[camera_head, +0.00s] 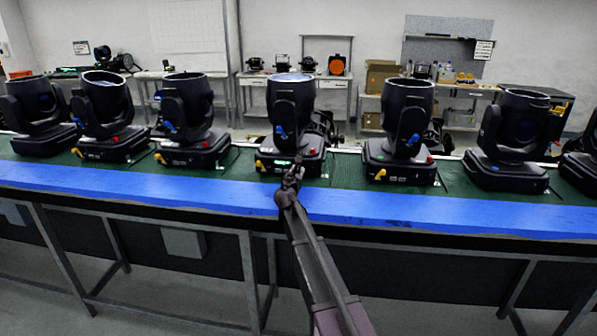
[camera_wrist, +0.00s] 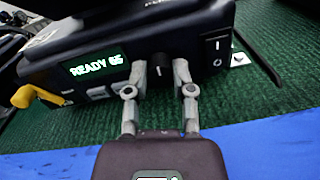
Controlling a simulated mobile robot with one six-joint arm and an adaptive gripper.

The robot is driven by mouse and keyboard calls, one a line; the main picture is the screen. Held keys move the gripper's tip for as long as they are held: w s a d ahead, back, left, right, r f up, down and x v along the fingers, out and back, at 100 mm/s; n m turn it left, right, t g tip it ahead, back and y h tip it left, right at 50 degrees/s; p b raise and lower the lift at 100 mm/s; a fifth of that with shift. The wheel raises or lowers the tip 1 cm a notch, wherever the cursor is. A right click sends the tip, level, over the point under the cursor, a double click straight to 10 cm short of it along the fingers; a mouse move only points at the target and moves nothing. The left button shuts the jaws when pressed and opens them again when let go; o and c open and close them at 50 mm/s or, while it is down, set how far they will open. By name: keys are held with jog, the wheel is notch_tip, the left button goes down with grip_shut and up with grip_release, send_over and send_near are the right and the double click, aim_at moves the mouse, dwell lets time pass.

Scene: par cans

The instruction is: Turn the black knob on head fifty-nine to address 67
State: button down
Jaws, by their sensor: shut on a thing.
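The head in front of me (camera_head: 290,105) is a black moving light on the green bench top; its base also fills the top of the wrist view (camera_wrist: 120,50). Its lit display (camera_wrist: 97,66) reads "READY 65". The black knob (camera_wrist: 159,66) sits on the base's front, right of the display, with a pale pointer mark. My gripper (camera_wrist: 160,75) is shut on the black knob, one finger on each side. In the head view my gripper (camera_head: 293,176) reaches the front of this base. No head number is readable.
A yellow part (camera_wrist: 38,97) sticks out at the base's left, and a rocker switch (camera_wrist: 216,52) is right of the knob. Similar heads stand on both sides, one at the right (camera_head: 405,130). The blue front strip (camera_head: 400,208) of the bench is clear.

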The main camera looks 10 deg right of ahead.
jog(key=shift+m, duration=0.3)
jog(key=m, duration=1.1)
jog(key=shift+y+p, duration=0.3)
jog(key=shift+p, duration=0.1)
jog(key=shift+c, duration=2.3)
grip_release()
